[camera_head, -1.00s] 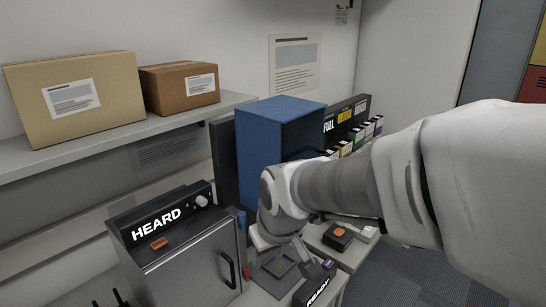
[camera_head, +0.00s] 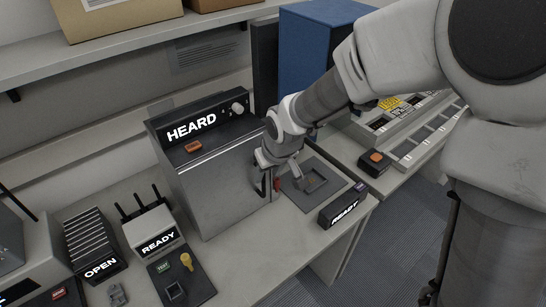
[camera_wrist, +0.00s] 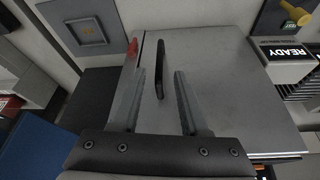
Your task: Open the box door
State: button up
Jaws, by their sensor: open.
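The grey metal box labelled HEARD (camera_head: 215,165) stands on the bench in the head view. Its door (camera_head: 222,190) is shut, with a dark vertical handle (camera_head: 265,183) near its right edge. In the wrist view the door face (camera_wrist: 215,80) fills the middle and the handle (camera_wrist: 160,70) stands out from it. My gripper (camera_wrist: 157,75) is open, with one finger on each side of the handle. I cannot tell whether either finger touches it. In the head view my gripper (camera_head: 268,172) is at the handle, partly covering it.
A red piece (camera_wrist: 132,47) sits beside the door edge. A READY rack (camera_head: 153,232) and a key panel (camera_head: 180,275) stand left. A blue cabinet (camera_head: 310,45) is behind.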

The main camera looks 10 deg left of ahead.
aim_at(264, 182)
jog(key=x, duration=0.8)
jog(key=shift+f+b, duration=0.1)
jog(key=shift+b, duration=0.25)
jog(key=shift+c, duration=0.3)
grip_shut()
dwell(0.6)
